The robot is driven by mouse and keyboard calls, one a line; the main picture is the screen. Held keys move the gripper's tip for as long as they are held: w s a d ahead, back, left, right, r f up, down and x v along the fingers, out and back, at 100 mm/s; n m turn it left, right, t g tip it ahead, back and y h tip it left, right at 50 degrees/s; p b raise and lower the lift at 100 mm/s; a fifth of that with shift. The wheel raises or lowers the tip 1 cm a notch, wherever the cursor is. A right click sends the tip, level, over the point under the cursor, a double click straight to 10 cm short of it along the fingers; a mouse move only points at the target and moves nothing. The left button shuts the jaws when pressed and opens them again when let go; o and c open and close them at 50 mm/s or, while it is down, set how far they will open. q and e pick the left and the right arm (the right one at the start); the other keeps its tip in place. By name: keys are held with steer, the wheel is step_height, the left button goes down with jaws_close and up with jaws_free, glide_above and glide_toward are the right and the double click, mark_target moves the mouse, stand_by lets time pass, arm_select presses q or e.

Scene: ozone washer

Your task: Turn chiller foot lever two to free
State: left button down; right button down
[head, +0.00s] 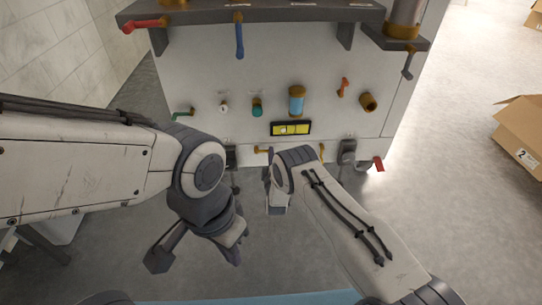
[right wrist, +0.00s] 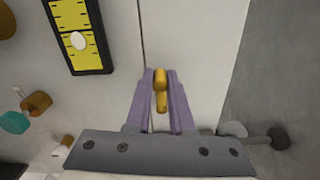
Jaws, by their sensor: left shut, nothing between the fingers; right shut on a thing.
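The chiller is the white cabinet (head: 205,72) ahead. Low on its front are two small orange-yellow levers, a left one (head: 262,150) and a right one (head: 321,152). No label shows which is lever two. In the right wrist view, the purple fingers of my right gripper (right wrist: 160,82) are shut on an orange-yellow lever (right wrist: 160,88), which appears to be the left one. In the head view my right wrist covers part of that area. My left gripper (head: 200,245) is shut and empty, hanging over the floor in front of the cabinet.
A yellow panel (head: 291,128) sits above the levers. Teal (head: 257,106), blue (head: 297,100) and orange (head: 368,102) fittings project from the front. Dark feet (head: 347,152) and a red lever (head: 379,163) are low down. Cardboard boxes (head: 522,130) stand at right.

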steer(key=c, duration=0.8)
jaws_free()
steer(key=s+p, duration=0.5)
steer(key=s, duration=0.5)
steer(key=shift+s, duration=0.25)
